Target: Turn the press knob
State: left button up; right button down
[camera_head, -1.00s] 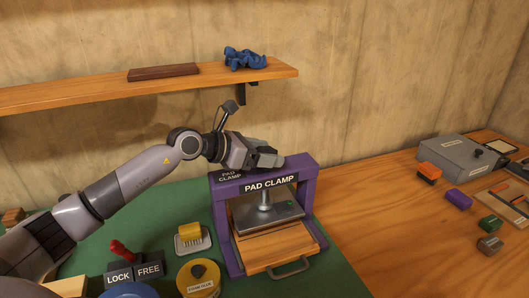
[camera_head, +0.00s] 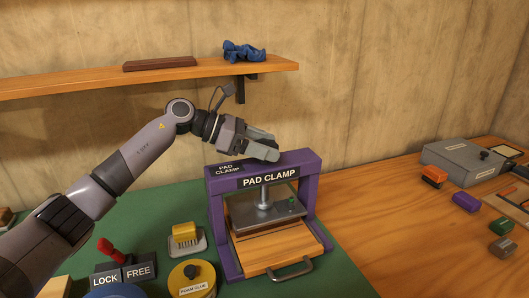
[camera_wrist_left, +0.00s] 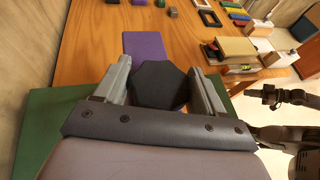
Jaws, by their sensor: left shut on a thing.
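The purple press (camera_head: 312,200), labelled PAD CLAMP, stands on the green mat. Its grey pressing plate (camera_head: 262,214) hangs on a rod above a wooden drawer-like board. My left gripper (camera_head: 262,148) is at the top of the press, reaching in from the upper left. In the left wrist view the black faceted knob (camera_wrist_left: 158,85) sits between my left fingers, which are shut on it, with the purple top bar (camera_wrist_left: 145,45) beyond. The head view hides the knob behind the gripper. A dark jointed part at the wrist view's right edge seems to be my right arm; its fingers are unclear.
A red lever (camera_head: 105,246) by LOCK and FREE labels, a yellow brush (camera_head: 185,233) and a yellow foam glue tin (camera_head: 193,277) stand left of the press. A shelf (camera_head: 150,82) runs above. A grey box (camera_head: 460,160) and small coloured blocks lie right. The wood between is clear.

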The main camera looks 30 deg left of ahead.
dwell(0.3)
pick_arm(q)
jog(key=o, duration=1)
jog(key=shift+b+v, duration=0.7)
jog(key=shift+v, duration=2.9)
